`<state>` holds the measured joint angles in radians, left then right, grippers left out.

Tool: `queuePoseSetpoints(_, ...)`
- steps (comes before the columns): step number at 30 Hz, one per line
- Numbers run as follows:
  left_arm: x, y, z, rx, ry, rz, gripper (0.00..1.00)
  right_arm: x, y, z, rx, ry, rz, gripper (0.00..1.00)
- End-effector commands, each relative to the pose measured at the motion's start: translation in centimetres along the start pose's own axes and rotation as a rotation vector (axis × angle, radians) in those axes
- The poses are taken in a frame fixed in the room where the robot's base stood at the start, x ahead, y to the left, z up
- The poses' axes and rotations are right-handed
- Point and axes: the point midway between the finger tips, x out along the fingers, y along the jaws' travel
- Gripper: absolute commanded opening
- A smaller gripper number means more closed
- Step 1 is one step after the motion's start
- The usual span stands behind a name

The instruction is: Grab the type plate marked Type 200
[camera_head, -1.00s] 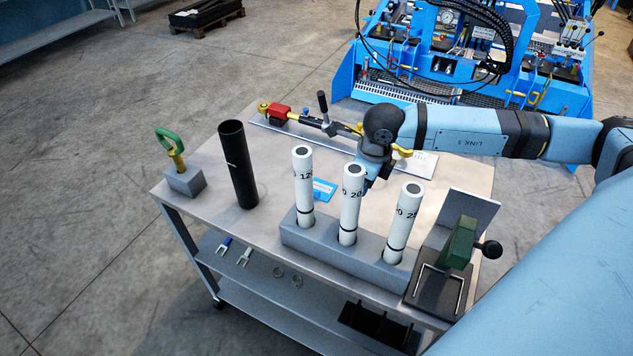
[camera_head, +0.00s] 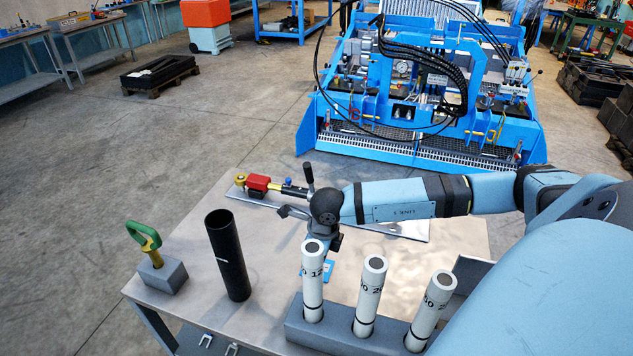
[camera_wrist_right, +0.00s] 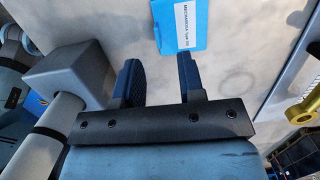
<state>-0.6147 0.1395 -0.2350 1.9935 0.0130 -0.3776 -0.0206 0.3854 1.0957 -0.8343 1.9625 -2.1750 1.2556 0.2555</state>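The type plate is a flat blue plate with a white printed label, lying on the table. It shows at the top of the right wrist view (camera_wrist_right: 180,32), where its small print is hard to read. In the head view it is a blue patch (camera_head: 328,270), partly hidden behind the left white tube. My right gripper (camera_wrist_right: 158,60) is open and empty, its two dark fingers apart and pointing toward the plate's near edge. In the head view its fingers are mostly hidden below my wrist and behind the tubes. My left gripper is in neither view.
Several white tubes, including the left one (camera_head: 313,281), stand in a grey block (camera_head: 338,340) close to my right gripper. A black cylinder (camera_head: 228,256) and a green-handled tool (camera_head: 146,240) stand left. A metal plate (camera_head: 400,228) with a red-and-yellow tool (camera_head: 258,184) lies behind.

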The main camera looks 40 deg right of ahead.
Motion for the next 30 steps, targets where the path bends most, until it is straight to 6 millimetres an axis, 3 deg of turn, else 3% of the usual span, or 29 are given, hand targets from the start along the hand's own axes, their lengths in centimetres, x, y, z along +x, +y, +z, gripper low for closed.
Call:
queuePoseSetpoints(8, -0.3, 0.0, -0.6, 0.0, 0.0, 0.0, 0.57, 2.1, 0.2, -0.2, 0.0, 0.002, 0.001, 0.36)
queuePoseSetpoints(16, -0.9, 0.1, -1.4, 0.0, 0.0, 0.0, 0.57, 5.9, 0.4, -0.5, 0.001, 0.001, 0.001, 0.36)
queuePoseSetpoints(25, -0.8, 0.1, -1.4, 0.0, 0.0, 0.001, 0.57, 6.5, 0.4, -0.5, -0.001, 0.0, 0.0, 0.36)
queuePoseSetpoints(30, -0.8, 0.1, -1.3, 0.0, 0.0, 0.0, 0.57, 6.5, 0.4, -0.5, -0.001, 0.0, 0.0, 0.0)
